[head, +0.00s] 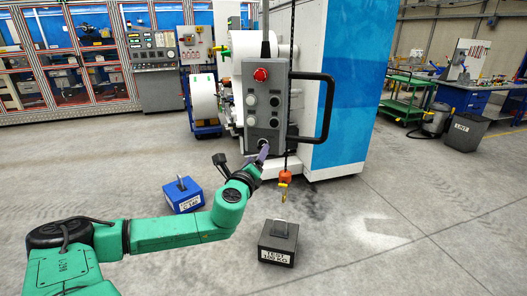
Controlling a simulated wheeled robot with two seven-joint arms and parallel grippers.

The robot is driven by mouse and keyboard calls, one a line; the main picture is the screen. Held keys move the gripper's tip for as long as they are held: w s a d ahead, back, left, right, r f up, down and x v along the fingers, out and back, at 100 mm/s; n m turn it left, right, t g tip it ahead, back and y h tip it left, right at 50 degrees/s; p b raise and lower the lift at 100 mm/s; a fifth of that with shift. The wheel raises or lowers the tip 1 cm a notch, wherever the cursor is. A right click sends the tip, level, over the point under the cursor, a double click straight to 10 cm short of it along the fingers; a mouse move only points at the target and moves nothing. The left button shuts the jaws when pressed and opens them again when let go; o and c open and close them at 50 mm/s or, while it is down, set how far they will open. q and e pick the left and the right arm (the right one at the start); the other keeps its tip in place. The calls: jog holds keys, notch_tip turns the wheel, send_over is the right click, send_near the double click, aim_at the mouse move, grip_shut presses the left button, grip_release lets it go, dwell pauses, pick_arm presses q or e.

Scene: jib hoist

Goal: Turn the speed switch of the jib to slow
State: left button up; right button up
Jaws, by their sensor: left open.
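The grey jib pendant (254,105) hangs upright in the middle of the head view, with a red mushroom button (261,74) at its top and several round buttons below. A black handle (328,108) stands out from its right side. My left gripper (264,150) is at the lower end of the pendant, in front of the lowest control, where the speed switch seems to be; the switch is mostly hidden. The jaws are open; I cannot tell whether they touch it. My right gripper is not in view.
A dark test weight (278,242) and a blue weight (183,194) stand on the floor. A blue and white machine (340,85) stands behind.

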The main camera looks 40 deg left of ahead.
aim_at(261, 147)
pick_arm(q)
jog(key=x, duration=0.5)
jog(key=shift+s+a+r+p, duration=0.1)
jog(key=shift+p, duration=0.2)
jog(key=shift+w, duration=0.3)
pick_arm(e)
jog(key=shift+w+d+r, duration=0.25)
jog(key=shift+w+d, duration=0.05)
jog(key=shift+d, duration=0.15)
pick_arm(q)
jog(key=shift+s, duration=0.1)
grip_shut()
